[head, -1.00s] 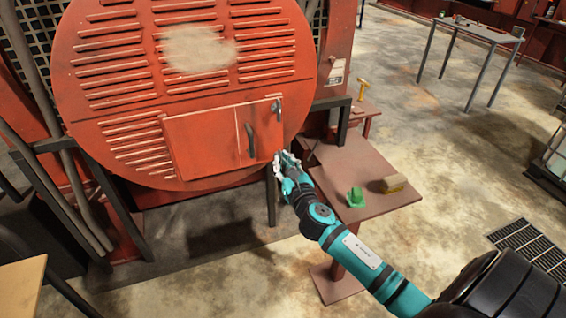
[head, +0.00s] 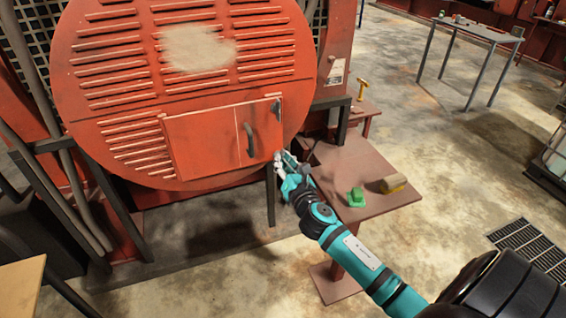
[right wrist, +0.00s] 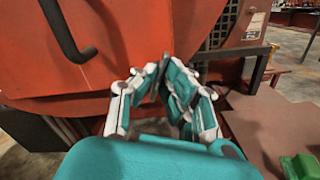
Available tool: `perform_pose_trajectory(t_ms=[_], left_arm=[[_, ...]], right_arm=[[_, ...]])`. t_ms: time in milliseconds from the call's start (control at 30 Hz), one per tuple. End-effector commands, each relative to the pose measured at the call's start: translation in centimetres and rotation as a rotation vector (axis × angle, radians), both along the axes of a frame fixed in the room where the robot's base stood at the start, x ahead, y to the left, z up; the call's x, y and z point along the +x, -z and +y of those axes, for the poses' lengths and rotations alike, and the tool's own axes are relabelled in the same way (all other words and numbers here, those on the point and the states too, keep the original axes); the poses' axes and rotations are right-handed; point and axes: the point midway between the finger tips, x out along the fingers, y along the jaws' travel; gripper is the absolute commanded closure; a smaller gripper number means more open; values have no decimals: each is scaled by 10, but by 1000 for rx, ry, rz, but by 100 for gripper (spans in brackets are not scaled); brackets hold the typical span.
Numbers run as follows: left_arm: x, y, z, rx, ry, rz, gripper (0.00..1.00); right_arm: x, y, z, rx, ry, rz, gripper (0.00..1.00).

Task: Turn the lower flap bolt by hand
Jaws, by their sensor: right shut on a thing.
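The red flap (head: 205,140) is set low in the big round red end plate. A dark curved handle (head: 250,140) is on it and also shows in the right wrist view (right wrist: 68,38). The upper flap bolt (head: 277,108) is at the flap's upper right corner. My right gripper (head: 281,160) is at the lower right corner, where the lower flap bolt (right wrist: 163,66) is. In the right wrist view its fingertips close on that small dark bolt, which they mostly hide. How far the bolt is turned is unclear. My left gripper is not in view.
A small reddish-brown table (head: 350,165) stands right of my gripper, with a green object (head: 356,197) and a tan block (head: 393,184) on it. A yellow-handled tool (head: 361,88) stands behind it. Dark frame legs (head: 271,195) are close below the plate. Open floor lies to the right.

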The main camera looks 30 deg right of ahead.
Motion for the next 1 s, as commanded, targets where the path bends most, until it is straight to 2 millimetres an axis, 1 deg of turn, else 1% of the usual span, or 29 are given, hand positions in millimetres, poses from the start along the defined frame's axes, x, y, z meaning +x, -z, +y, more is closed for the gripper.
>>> perform_pose_trajectory(t_ms=[1000], left_arm=[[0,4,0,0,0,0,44]], right_arm=[[-1,6,-3,942,2,-230,100]])
